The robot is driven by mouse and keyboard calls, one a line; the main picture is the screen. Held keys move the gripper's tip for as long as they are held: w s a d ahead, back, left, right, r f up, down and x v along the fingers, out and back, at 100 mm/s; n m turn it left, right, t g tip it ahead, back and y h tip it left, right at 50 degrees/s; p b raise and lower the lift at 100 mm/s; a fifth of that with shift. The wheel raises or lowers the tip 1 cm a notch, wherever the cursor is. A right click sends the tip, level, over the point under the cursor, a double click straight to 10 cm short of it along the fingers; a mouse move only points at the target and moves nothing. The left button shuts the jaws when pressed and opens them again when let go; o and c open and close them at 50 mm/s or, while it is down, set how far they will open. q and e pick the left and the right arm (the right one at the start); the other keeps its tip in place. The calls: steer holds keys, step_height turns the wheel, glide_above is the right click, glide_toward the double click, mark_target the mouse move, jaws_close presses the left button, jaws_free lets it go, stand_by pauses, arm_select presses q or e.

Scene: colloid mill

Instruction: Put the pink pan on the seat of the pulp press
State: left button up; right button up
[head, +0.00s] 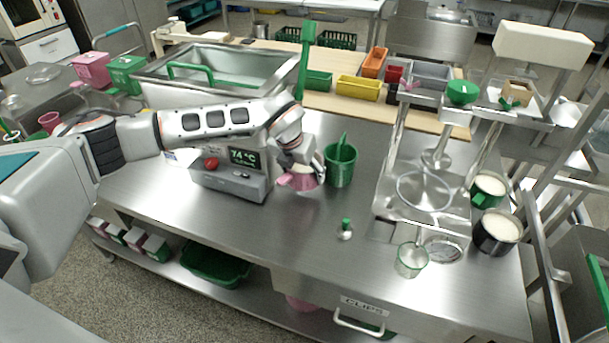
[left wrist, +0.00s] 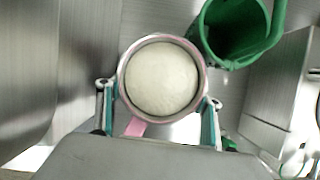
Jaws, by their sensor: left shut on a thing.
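The pink pan (head: 299,182) is in my left gripper (head: 303,168), over the steel table left of the green bucket. In the left wrist view the pan's round rim (left wrist: 123,72) sits between the two fingers of my left gripper (left wrist: 158,97), with a pink handle pointing toward the palm. A pale, creamy filling shows inside. I cannot tell whether its base touches the table. The pulp press (head: 383,189) stands to the right, with posts and a round plunger above a ring-shaped seat (head: 424,205). The seat looks empty. My right gripper is not in view.
The green bucket (head: 340,165) is close to the pan's right. A green-capped bottle (head: 345,230) and a clear green-rimmed cup (head: 411,262) stand in front. A green pot (head: 488,200) and a dark pot (head: 497,238) are right of the press. A display box (head: 232,184) is left.

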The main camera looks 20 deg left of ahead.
arm_select(q)
steer(key=shift+w+d+r, duration=0.1)
steer(key=shift+w, duration=0.7)
steer(key=shift+f, duration=1.8)
steer(key=shift+f, duration=0.2)
steer(key=o, duration=1.1)
steer(key=shift+r, duration=0.15)
